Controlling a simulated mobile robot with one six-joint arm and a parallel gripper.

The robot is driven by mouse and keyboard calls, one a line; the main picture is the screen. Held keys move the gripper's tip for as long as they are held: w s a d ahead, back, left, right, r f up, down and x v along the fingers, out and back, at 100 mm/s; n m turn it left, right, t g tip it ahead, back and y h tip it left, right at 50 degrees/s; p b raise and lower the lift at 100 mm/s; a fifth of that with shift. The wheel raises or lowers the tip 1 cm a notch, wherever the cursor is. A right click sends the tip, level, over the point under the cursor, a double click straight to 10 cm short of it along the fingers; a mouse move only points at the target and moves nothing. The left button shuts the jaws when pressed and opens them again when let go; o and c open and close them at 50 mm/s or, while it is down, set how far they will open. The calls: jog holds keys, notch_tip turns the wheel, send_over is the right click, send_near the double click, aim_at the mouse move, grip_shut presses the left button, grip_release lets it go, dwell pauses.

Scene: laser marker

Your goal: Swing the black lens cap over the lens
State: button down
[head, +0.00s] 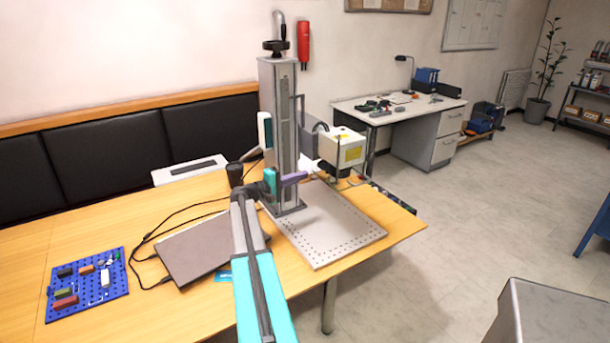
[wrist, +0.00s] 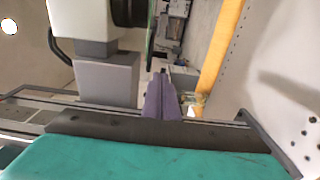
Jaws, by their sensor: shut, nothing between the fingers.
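The laser marker's white head (head: 342,146) with a yellow label juts right from its tall grey column (head: 280,130). A dark part (head: 328,168) shows under the head; I cannot tell lens from cap there. In the wrist view, a black round lens housing (wrist: 128,12) is at the top edge, beside a thin dark disc-like part (wrist: 151,35) with a greenish edge, seen edge-on, possibly the cap. My gripper (head: 302,175) has purple fingers, shut and empty, left of and slightly below the head. The fingertips (wrist: 164,76) point toward the thin part, apparently apart from it.
A perforated grey base plate (head: 325,225) lies below the head. A closed laptop (head: 195,248), cables, a black cup-like object (head: 235,173) and a blue pegboard tray (head: 88,285) with small parts are on the wooden table (head: 150,220). A desk (head: 397,108) stands behind.

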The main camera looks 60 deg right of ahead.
jog(key=p+x, duration=0.3)
jog(key=x, duration=0.6)
jog(key=shift+s, duration=0.1)
